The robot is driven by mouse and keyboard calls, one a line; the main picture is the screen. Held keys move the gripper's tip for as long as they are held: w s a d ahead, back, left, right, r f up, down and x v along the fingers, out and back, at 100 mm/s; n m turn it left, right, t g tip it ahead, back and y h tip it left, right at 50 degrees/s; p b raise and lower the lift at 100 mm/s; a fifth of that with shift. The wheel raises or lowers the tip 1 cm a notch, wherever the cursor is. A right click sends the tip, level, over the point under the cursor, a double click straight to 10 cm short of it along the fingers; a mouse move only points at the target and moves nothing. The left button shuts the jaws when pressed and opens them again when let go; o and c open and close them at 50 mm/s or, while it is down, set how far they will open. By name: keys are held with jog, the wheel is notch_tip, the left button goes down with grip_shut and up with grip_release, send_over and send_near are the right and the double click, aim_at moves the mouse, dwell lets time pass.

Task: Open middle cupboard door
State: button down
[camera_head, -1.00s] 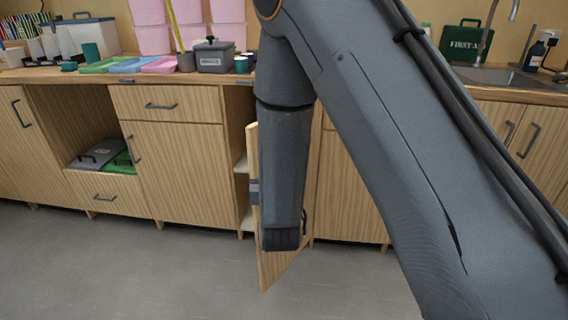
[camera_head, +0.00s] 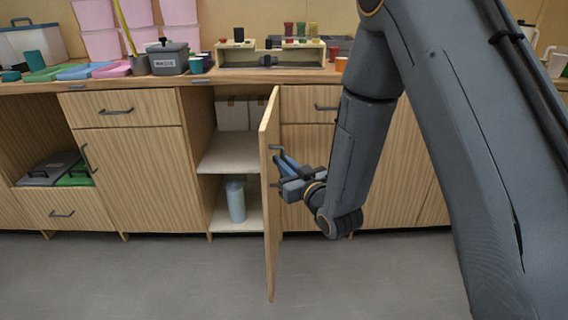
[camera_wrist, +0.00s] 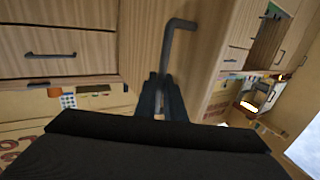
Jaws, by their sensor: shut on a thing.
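The middle cupboard door (camera_head: 269,200) stands swung out from the cabinet, seen nearly edge-on in the head view. Its dark bar handle (camera_head: 275,165) is on the right-hand face. My gripper (camera_head: 281,173) is shut on the handle at that face; in the wrist view the gripper (camera_wrist: 161,92) closes around the lower end of the handle (camera_wrist: 176,27). The open cupboard shows shelves (camera_head: 229,154), with a pale blue bottle (camera_head: 236,201) low down and white boxes (camera_head: 233,114) above. The exact finger contact is small in the head view.
The closed cupboard door (camera_head: 133,178) to the left has its own handle. The grey floor (camera_head: 150,275) in front of the cabinets is clear.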

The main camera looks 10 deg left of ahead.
jog(key=shift+w+r, duration=0.1)
jog(key=shift+r, duration=0.05)
jog(key=c, duration=2.1)
grip_release()
jog(key=v, duration=0.7)
jog(key=shift+s+d, duration=0.15)
jog(key=shift+s, duration=0.2)
